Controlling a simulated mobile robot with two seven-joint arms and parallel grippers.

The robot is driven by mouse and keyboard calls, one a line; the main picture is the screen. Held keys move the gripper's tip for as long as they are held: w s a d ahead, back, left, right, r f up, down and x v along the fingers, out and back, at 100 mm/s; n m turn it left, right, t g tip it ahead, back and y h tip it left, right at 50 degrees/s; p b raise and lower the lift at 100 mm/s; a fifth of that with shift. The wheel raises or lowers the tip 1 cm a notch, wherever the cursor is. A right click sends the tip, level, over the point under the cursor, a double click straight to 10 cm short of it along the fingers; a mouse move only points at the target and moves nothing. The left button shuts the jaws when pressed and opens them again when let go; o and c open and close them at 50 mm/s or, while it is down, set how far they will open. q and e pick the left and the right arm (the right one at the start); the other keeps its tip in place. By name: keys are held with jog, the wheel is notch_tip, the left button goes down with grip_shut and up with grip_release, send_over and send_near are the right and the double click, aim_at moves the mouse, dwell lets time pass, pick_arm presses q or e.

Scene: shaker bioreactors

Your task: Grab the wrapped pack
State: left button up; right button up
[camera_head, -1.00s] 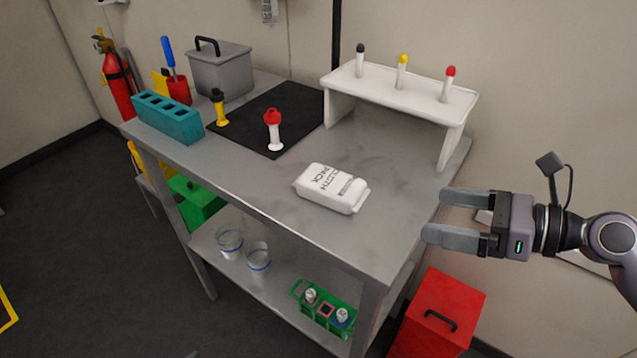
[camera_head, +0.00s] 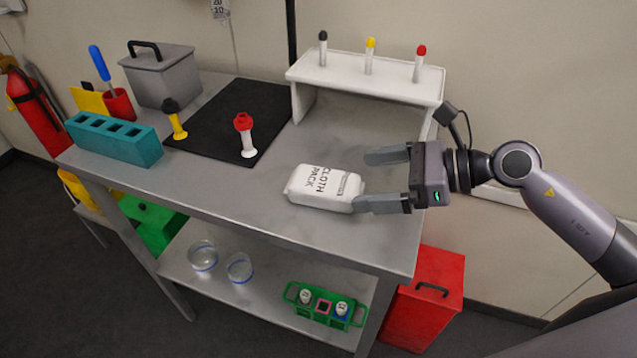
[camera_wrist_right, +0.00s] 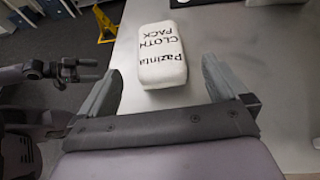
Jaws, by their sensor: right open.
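The wrapped pack (camera_head: 322,187) is a white block with dark "CLOTH PACK" lettering. It lies flat on the grey table, near the front right. My right gripper (camera_head: 366,181) is open at the pack's right end, its fingers pointing left. In the right wrist view the pack (camera_wrist_right: 162,55) lies ahead, between the lines of the two open fingers (camera_wrist_right: 160,88), with only its near end close to the tips. Nothing is held. In the right wrist view, my left gripper (camera_wrist_right: 88,68) shows at the left, away from the pack; its jaws are too small to judge.
A white rack (camera_head: 365,76) with several capped tubes stands behind the pack. A black mat (camera_head: 215,135) with two capped holders lies to the left, beside a teal block (camera_head: 115,138). The table is clear around the pack. A red box (camera_head: 425,300) stands below right.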

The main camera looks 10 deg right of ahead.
aim_at(349, 184)
jog(key=shift+p+x, duration=0.8)
jog(key=shift+x, duration=2.2)
jog(key=shift+d+f, duration=0.1)
jog(key=shift+f, duration=0.1)
jog(key=c, duration=1)
